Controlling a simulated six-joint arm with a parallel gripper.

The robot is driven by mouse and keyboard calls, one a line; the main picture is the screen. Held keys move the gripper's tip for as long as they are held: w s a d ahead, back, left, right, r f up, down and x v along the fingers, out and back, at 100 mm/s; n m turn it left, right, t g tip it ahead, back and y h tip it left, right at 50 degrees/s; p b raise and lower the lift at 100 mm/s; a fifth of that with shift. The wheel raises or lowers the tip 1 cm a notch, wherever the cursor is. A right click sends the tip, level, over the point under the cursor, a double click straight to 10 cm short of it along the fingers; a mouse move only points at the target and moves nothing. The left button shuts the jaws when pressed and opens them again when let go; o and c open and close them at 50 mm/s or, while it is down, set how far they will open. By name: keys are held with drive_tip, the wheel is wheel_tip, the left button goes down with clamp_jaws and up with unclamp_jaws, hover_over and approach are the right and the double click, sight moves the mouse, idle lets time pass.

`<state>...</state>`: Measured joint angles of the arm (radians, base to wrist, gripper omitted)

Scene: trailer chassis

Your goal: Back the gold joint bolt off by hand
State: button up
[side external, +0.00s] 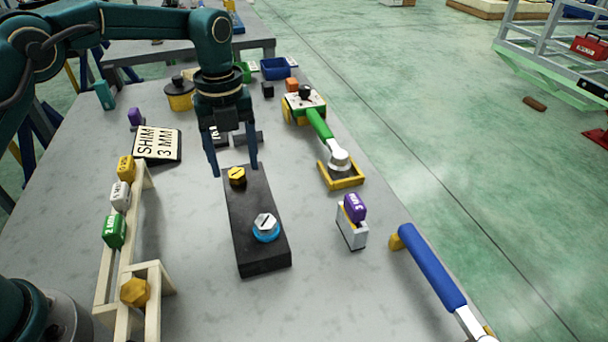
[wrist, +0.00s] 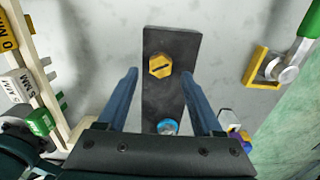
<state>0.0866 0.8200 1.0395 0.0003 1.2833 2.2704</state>
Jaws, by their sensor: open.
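The gold joint bolt (side external: 237,176) has a hex head with a dark slot and sits at the far end of a black block (side external: 260,255). It also shows in the wrist view (wrist: 160,66). A silver bolt head on a blue ring (side external: 265,230) sits at the block's near end. My gripper (side external: 234,170) points down with its two blue fingers spread, one on each side of the gold bolt in the side view. In the wrist view the fingers (wrist: 160,80) are apart and empty. I cannot tell their exact height over the bolt head.
A wooden rack (side external: 130,230) with gold, white and green labelled pieces stands left, a gold hex piece (side external: 134,292) on its near end. A SHIM 3 MM sign (side external: 158,145) is behind. Right are a purple-topped block (side external: 353,222), a green-handled tool (side external: 322,130) and a blue-handled tool (side external: 430,265).

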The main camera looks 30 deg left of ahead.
drive_tip(key=shift+f, duration=0.95)
clamp_jaws()
